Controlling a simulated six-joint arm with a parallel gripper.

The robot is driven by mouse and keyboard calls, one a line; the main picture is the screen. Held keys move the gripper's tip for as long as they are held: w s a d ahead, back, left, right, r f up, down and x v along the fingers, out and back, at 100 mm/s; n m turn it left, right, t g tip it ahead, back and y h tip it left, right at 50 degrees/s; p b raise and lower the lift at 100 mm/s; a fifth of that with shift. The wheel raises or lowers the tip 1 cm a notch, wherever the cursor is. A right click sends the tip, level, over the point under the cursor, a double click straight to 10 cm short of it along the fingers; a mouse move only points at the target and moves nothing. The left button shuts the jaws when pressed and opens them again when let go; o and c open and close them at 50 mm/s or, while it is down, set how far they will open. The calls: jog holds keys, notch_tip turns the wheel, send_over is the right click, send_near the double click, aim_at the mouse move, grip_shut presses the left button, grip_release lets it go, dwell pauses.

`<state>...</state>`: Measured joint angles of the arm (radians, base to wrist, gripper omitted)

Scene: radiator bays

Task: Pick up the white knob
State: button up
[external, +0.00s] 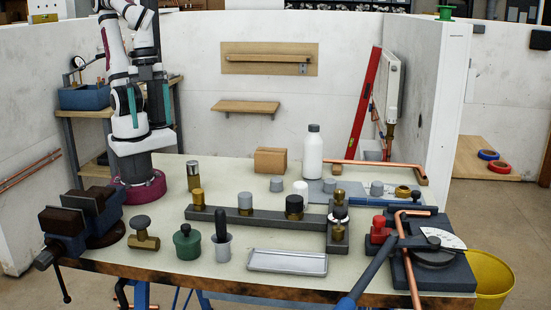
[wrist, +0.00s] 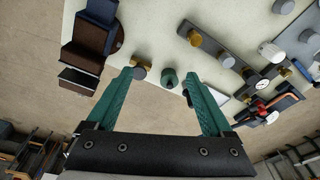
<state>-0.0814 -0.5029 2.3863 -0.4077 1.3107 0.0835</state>
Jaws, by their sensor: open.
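The white knob (external: 301,188) is a small, plain white cylinder on the bench, just behind the bar that carries several knobs. It also appears in the wrist view (wrist: 270,51), up and to the right of the fingers. My gripper (external: 151,125) hangs high beside my own arm at the left of the bench, well to the left of the knob. In the wrist view my gripper (wrist: 163,80) has its two teal fingers spread, with nothing held between them.
A grey bar (external: 262,221) with brass, grey and black knobs lies in front of the white knob. A white bottle (external: 313,155) stands behind it. Grey knobs (external: 276,184) are nearby. A vise (external: 85,222) is at the left; a pipe bender (external: 425,262) is at the right.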

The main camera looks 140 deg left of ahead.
jog(key=w+a+n+t, duration=0.3)
jog(key=w, duration=0.5)
jog(key=w+a+n+t, duration=0.3)
jog(key=w, duration=0.5)
jog(key=n+g+y, duration=0.1)
jog(key=n+y, duration=0.8)
jog(key=y, duration=0.1)
send_over(298, 183)
jog(key=s+d, duration=0.2)
jog(key=d, duration=0.1)
jog(key=f, duration=0.2)
notch_tip(298, 183, down, 17)
jog(key=shift+w+a+f, duration=0.1)
jog(key=shift+f, duration=0.05)
jog(key=x, duration=0.8)
jog(key=shift+f, duration=0.2)
grip_shut()
